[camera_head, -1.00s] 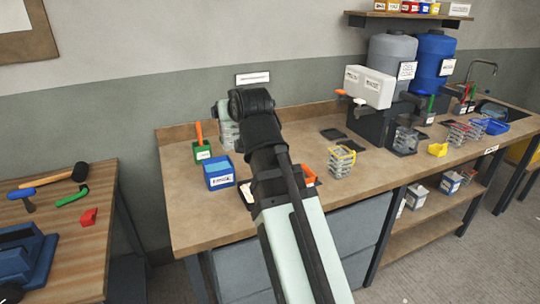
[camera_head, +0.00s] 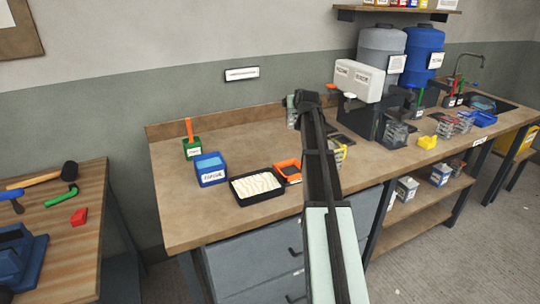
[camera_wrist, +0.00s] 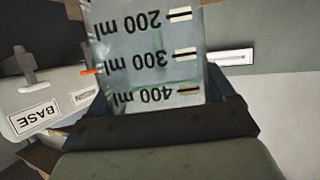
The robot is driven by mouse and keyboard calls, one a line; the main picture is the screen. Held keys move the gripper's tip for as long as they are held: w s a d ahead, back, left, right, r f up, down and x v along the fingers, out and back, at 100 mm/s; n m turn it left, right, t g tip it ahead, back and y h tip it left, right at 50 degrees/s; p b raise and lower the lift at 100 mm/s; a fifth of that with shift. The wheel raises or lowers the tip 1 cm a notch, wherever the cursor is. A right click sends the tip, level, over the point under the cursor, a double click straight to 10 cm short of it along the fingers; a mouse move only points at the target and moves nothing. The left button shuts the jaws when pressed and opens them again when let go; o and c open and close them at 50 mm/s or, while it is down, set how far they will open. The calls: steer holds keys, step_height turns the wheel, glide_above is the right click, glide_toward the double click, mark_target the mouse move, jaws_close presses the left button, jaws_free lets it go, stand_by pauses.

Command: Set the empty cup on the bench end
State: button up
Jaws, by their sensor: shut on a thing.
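My gripper (camera_head: 297,99) is shut on a clear measuring cup (camera_wrist: 150,52). The cup has black ml marks, and I see no liquid in the part that shows. In the head view only a sliver of the cup (camera_head: 291,112) shows left of my gripper, held above the bench. The bench (camera_head: 190,220) has a bare left end, to the left of and nearer than my gripper.
A black tray with a cream, fibrous filling (camera_head: 257,186), a blue box (camera_head: 210,170), a green holder (camera_head: 191,149) and an orange tray (camera_head: 288,172) stand on the bench. The dispenser (camera_head: 363,84) is right of my gripper. My arm hides part of the bench.

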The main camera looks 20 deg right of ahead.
steer(key=w+d+f, duration=0.2)
steer(key=d+f, duration=0.2)
steer(key=d, duration=0.4)
steer(key=shift+m+h, duration=0.5)
steer(key=shift+s+d+f, duration=0.1)
steer(key=shift+s+f, duration=0.05)
steer(key=shift+f, duration=2.4)
steer(key=shift+s+d+f, duration=0.1)
steer(key=shift+s+f, duration=0.05)
steer(key=shift+f, duration=2.35)
steer(key=shift+f, duration=0.1)
steer(key=o, duration=1.1)
steer(key=shift+s, duration=0.1)
steer(key=v, duration=1.2)
steer(key=shift+d+r, duration=0.1)
steer(key=shift+r, duration=0.1)
